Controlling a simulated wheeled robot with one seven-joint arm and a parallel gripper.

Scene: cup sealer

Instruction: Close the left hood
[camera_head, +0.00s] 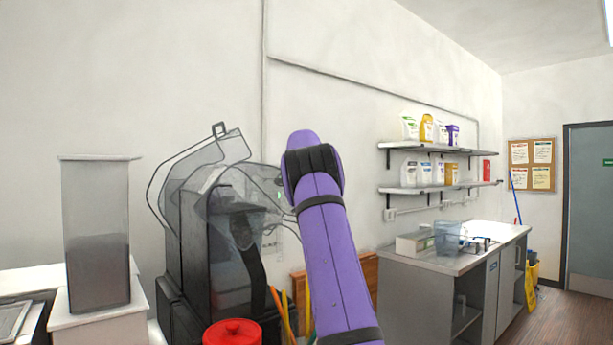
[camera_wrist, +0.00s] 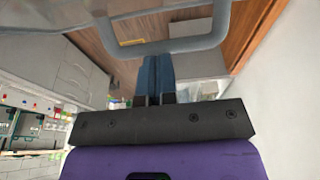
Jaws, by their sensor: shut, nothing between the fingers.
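The dark cup sealer (camera_head: 190,245) stands left of centre in the head view. Its left hood (camera_head: 172,175) is clear with a dark outline and stands raised and tilted, its small loop handle (camera_head: 220,130) at the top. A second clear hood shape (camera_head: 235,190) overlaps it to the right, partly behind my purple arm. In the wrist view my gripper (camera_wrist: 155,62) has its blue fingers together and empty. A grey handle-like bar (camera_wrist: 165,47) crosses just beyond the fingertips; I cannot tell whether they touch. My fingers are hidden in the head view.
A red-lidded container (camera_head: 232,333) stands in front of the sealer. A tall grey box (camera_head: 97,235) is to its left. A counter (camera_head: 450,262) and wall shelves (camera_head: 440,188) with bags are to the right. A bare wall rises behind the sealer.

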